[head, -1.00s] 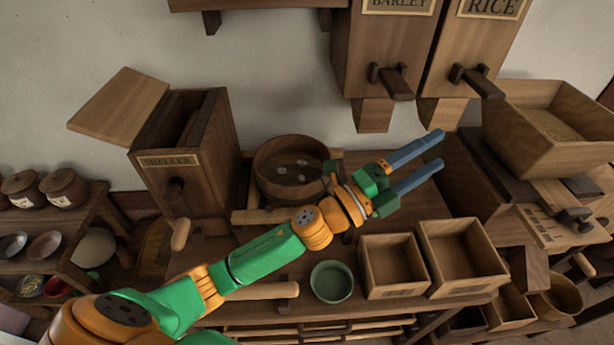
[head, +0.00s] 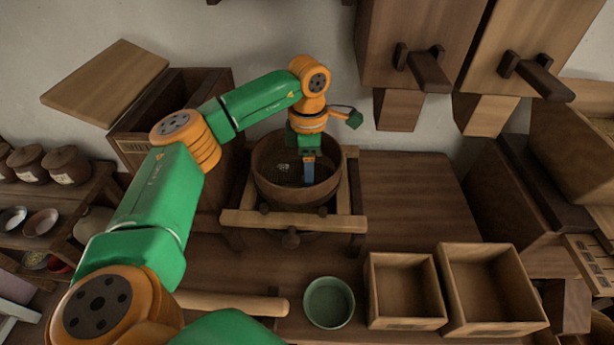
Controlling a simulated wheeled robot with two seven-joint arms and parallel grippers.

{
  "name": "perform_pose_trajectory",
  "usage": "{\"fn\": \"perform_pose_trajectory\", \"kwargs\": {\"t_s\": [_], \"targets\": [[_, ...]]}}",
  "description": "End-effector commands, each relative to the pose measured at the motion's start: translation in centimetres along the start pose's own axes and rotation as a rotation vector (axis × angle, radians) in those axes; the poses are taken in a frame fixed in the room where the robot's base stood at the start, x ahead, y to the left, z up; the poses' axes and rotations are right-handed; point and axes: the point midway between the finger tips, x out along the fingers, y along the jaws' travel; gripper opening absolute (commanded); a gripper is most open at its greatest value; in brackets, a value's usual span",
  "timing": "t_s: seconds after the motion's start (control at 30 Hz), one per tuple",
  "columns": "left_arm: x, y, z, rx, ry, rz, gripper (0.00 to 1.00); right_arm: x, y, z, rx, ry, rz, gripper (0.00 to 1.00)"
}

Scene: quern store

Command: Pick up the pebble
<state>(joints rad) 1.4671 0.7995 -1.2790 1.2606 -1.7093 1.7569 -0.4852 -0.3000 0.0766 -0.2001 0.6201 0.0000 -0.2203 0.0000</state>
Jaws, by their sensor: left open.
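A small pale pebble (head: 284,168) lies on the mesh floor inside the round wooden sieve (head: 268,190), left of my gripper. My left gripper (head: 309,178) points straight down into the sieve, right of its middle. Its blue fingers line up one behind the other from this angle, and it is open. Whether anything lies between or under the fingertips is hidden. My right gripper is not in view.
The sieve rests on a wooden frame (head: 255,221) on the bench. A green bowl (head: 328,318) and two open wooden boxes (head: 378,290) (head: 455,290) stand at the front. Wooden hopper chutes with handles (head: 426,70) hang at upper right. An open-lidded box (head: 125,118) stands at left.

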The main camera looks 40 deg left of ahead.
Motion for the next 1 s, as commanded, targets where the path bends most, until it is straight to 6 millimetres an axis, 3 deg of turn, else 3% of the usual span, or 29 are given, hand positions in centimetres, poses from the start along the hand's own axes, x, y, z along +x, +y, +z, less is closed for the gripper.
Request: {"fn": "perform_pose_trajectory", "kwargs": {"t_s": [0.23, 0.27, 0.5, 0.83, 1.0], "targets": [[0.5, 0.0, 0.0, 0.001, -0.002, 0.000, 0.71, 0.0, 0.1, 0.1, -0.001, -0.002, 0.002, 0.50], [0.5, 0.0, 0.1, 0.001, -0.002, 0.000, 0.65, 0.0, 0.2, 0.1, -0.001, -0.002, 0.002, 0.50], [0.5, 0.0, 0.1, 0.001, -0.002, 0.000, 0.01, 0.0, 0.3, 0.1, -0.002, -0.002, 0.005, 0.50], [0.2, 0.0, 0.1, 0.001, -0.003, 0.001, 0.00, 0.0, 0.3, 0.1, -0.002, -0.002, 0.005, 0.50], [-2.5, 0.1, 0.2, 0.000, -0.007, 0.005, 0.00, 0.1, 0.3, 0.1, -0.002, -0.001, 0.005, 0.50]]}}
